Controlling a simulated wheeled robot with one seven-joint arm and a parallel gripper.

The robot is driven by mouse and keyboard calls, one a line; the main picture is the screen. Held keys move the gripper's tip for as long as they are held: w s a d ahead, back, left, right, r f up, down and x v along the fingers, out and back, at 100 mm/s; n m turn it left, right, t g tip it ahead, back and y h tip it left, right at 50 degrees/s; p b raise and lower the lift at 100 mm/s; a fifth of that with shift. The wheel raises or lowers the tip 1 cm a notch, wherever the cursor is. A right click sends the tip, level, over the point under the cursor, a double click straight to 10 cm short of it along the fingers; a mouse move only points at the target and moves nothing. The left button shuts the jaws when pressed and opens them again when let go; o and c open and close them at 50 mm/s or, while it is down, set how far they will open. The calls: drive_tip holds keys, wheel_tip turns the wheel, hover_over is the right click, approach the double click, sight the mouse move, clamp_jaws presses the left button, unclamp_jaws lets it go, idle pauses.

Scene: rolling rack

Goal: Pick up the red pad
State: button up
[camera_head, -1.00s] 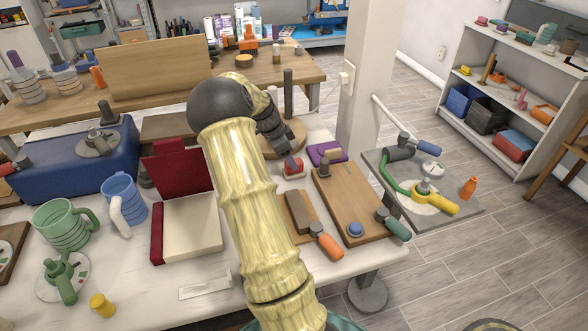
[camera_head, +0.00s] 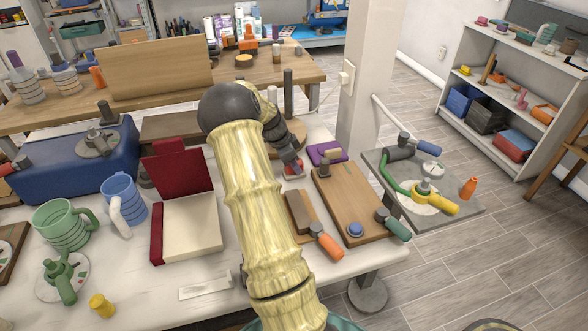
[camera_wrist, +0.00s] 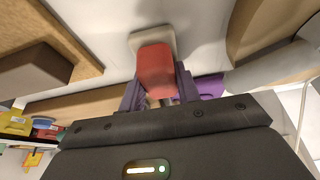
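The red pad (camera_wrist: 155,68) is a small rounded red block, with a pale base (camera_wrist: 150,42) showing behind it on the white table. In the wrist view it lies between the two dark fingers of my gripper (camera_wrist: 160,80), one on each side. The fingers look spread around its near part; contact is not clear. In the head view my gripper (camera_head: 291,162) is right over the red pad (camera_head: 293,172) and hides much of it.
A purple block (camera_head: 326,152) lies close on the right. A wooden board (camera_head: 352,200) and a brown block with an orange-handled tool (camera_head: 328,244) are in front. The red-and-cream box (camera_head: 190,226) stands left of my arm. A white post (camera_head: 364,80) rises behind.

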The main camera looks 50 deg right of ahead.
drive_tip(key=c, duration=0.4)
wheel_tip(320, 180, up, 10)
drive_tip(key=shift+r+p, duration=0.1)
drive_tip(key=shift+p, duration=0.2)
idle(0.4)
drive_tip(key=shift+o, duration=0.7)
